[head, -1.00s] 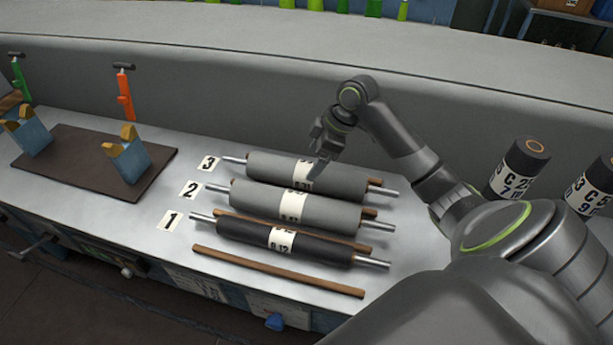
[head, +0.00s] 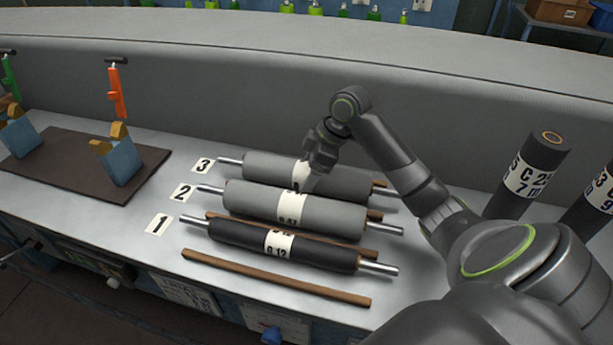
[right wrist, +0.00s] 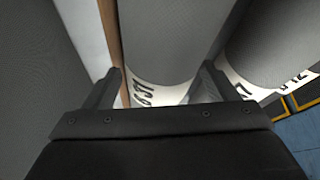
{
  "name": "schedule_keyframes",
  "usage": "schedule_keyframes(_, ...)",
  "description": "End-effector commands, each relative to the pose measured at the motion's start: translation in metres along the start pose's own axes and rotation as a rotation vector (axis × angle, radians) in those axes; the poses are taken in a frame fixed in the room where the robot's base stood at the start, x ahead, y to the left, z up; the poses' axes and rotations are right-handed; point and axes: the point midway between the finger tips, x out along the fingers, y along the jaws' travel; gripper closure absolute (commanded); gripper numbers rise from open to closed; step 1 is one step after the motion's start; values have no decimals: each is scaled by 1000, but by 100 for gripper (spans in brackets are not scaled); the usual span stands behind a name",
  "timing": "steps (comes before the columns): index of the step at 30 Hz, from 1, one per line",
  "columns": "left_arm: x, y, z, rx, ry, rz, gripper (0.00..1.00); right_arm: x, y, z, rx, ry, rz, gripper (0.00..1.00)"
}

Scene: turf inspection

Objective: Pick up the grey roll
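Three rolls with metal end shafts lie side by side on the bench. The rear grey roll (head: 265,168) is by card 3, the middle grey roll (head: 255,199) by card 2, and the near-black roll (head: 235,234) by card 1. My right gripper (head: 308,181) points down over the label area of the rear roll. In the right wrist view, my right gripper (right wrist: 160,84) is open, its fingers on either side of a grey roll (right wrist: 160,40) with a white label; another grey roll (right wrist: 275,50) is to the right. My left gripper is not in view.
Wooden strips (head: 275,278) lie alongside the rolls. A brown mat (head: 70,170) with blue blocks (head: 121,162) is at the left. Dark upright rolls (head: 528,175) stand at the right. A grey wall (head: 230,110) rises behind the bench.

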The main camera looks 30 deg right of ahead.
Motion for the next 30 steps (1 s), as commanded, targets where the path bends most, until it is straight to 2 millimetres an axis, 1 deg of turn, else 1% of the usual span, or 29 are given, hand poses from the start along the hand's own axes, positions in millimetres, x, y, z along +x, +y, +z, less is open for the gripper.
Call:
schedule_keyframes(1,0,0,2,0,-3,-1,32,0,0,0,0,0,0,27)
schedule_keyframes(12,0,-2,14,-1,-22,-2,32,0,0,0,0,0,-1,76)
schedule_keyframes(15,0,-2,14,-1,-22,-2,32,-1,0,-1,-2,3,2,86)
schedule_keyframes(23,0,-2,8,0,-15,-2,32,-4,0,-2,-3,2,3,87)
schedule_keyframes(26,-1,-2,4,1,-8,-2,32,-12,1,-6,-3,3,5,87)
schedule_keyframes(30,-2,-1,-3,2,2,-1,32,-34,1,-16,-5,4,7,87)
